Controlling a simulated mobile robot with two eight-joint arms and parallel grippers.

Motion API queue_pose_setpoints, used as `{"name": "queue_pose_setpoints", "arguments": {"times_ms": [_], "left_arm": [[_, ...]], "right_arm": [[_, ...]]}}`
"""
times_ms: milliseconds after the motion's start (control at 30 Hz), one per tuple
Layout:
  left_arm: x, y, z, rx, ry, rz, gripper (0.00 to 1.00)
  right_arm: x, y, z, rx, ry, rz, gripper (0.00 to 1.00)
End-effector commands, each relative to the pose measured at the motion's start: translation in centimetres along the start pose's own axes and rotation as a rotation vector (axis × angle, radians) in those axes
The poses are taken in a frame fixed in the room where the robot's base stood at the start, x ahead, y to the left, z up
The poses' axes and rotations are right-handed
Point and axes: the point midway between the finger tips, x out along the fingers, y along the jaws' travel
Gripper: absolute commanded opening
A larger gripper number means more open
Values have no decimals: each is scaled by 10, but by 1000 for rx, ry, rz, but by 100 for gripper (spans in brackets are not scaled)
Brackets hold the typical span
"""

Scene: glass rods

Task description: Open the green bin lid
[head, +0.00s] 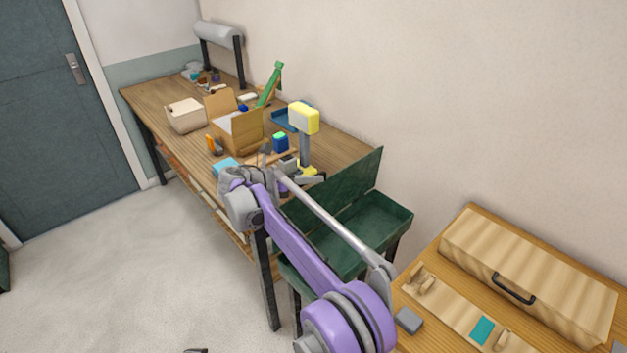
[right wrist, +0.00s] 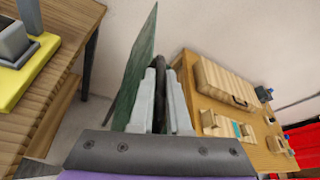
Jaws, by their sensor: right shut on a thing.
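The green bin (head: 380,222) stands between the workbench and the wooden table in the head view. The lid also shows edge-on in the right wrist view (right wrist: 138,62). My right gripper (right wrist: 160,92) is shut on a dark handle (right wrist: 160,70) beside the lid. In the head view, my purple right arm hides the near part of the bin. Only a small dark tip, apparently my left gripper (head: 197,350), shows at the bottom edge; its jaws cannot be made out.
The workbench (head: 150,105) holds a cardboard box (head: 240,132), a yellow-topped stand (head: 304,118) and several small things, close to my right wrist. The wooden table (head: 430,258) at right carries a wooden case (head: 530,275).

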Motion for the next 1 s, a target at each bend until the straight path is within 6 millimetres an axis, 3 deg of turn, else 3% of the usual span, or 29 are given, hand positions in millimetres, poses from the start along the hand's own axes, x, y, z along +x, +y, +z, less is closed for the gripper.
{"name": "queue_pose_setpoints", "arguments": {"times_ms": [367,400,567,867,1000], "left_arm": [[0,0,0,0,0,0,50],[0,0,0,0,0,0,50],[0,0,0,0,0,0,50],[0,0,0,0,0,0,50],[1,0,2,0,-1,0,50]], "right_arm": [[0,1,-1,1,2,1,0],[0,1,-2,1,3,1,18],[0,1,-1,1,2,1,45],[-2,1,-1,1,1,1,45],[-16,1,-1,0,1,2,45]]}}
